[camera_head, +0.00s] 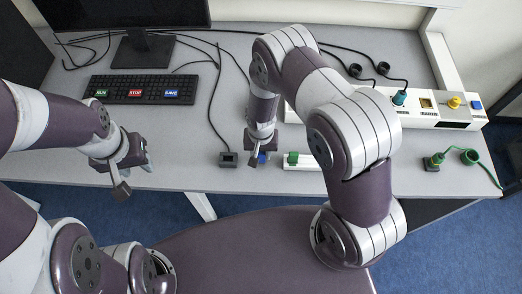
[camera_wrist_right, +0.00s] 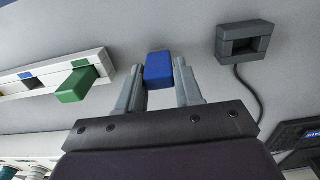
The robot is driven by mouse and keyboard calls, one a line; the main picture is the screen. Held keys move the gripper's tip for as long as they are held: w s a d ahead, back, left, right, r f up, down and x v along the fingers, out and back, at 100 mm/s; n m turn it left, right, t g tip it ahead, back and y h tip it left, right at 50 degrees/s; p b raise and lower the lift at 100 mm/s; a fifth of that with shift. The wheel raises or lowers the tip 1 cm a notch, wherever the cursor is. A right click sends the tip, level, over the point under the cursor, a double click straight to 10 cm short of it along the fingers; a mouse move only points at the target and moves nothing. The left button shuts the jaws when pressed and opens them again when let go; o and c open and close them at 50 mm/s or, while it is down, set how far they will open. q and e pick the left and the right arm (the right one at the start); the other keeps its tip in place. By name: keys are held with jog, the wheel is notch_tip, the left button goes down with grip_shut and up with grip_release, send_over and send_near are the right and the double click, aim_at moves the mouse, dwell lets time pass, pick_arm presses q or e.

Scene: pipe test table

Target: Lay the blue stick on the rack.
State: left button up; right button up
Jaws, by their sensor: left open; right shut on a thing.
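The blue stick (camera_wrist_right: 158,68) is between the two fingertips of my right gripper (camera_wrist_right: 160,88), which is shut on it. In the head view the blue stick (camera_head: 262,157) shows only as a small patch beside my right gripper (camera_head: 257,160). What looks like the rack is a low white strip (camera_head: 299,167) just right of that gripper. In the wrist view the strip (camera_wrist_right: 98,58) is at the left, apart from the blue stick. It has dark slots, a blue mark and a green stick (camera_wrist_right: 76,86). My left gripper (camera_head: 122,178) is open and empty near the table's front edge.
A dark grey block with an opening and cable (camera_head: 228,159) stands left of my right gripper. A keyboard (camera_head: 140,89) and monitor (camera_head: 150,40) are at the back left. A long white socket panel (camera_head: 420,108) and a green cable (camera_head: 484,165) are at the right.

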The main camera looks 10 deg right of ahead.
jog(key=shift+f, duration=0.2)
jog(key=shift+f, duration=0.15)
jog(key=o, duration=1)
